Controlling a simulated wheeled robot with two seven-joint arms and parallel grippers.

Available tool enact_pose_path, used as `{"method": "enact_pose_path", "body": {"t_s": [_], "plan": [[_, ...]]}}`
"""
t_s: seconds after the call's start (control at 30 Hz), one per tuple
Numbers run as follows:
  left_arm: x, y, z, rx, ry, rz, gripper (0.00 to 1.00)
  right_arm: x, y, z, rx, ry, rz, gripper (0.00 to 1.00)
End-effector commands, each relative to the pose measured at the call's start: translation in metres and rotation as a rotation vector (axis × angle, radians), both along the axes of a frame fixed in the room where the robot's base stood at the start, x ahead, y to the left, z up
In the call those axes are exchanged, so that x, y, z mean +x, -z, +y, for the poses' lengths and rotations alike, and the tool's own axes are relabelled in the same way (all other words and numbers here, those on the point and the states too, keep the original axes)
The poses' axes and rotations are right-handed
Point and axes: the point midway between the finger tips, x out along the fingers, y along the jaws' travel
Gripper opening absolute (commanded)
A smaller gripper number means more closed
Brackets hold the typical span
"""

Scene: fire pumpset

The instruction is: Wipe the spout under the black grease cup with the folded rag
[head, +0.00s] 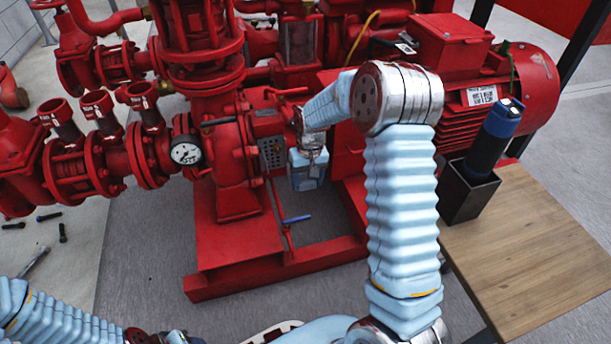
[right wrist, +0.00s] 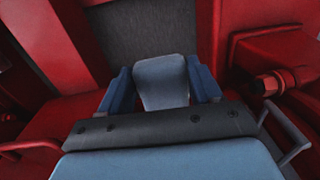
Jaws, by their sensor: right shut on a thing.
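My right gripper (head: 308,182) reaches down beside the red pump casing (head: 235,165) in the head view. In the right wrist view my right gripper (right wrist: 160,92) has its dark blue fingers shut on the folded grey-blue rag (right wrist: 162,76). The rag stands out past the fingertips, between red surfaces, with a dark grey gap beyond. I cannot tell whether it touches anything. I cannot make out the black grease cup or its spout for sure. A small red hex fitting (right wrist: 274,83) shows right of the fingers.
A red base frame (head: 240,272) lies under the pump, with a blue-handled lever (head: 296,219) low beside it. A pressure gauge (head: 186,153) and pipes stand left. The red motor (head: 530,75) and a wooden table (head: 530,250) with a black holder (head: 468,192) stand right.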

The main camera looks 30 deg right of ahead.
Motion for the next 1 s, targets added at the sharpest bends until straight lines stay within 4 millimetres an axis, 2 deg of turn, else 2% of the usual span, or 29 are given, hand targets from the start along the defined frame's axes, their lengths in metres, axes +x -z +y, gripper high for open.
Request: {"method": "enact_pose_path", "body": {"t_s": [0.6, 1.0], "plan": [[0.0, 0.002, 0.0, 0.0, 0.0, 0.0, 0.45, -0.053, 0.0, 0.013, 0.0, 0.0, 0.0, 0.42], [0.0, 0.001, 0.0, 0.0, 0.0, -0.001, 0.45, -0.055, -0.002, 0.013, 0.0, 0.0, 0.0, 0.42]]}}
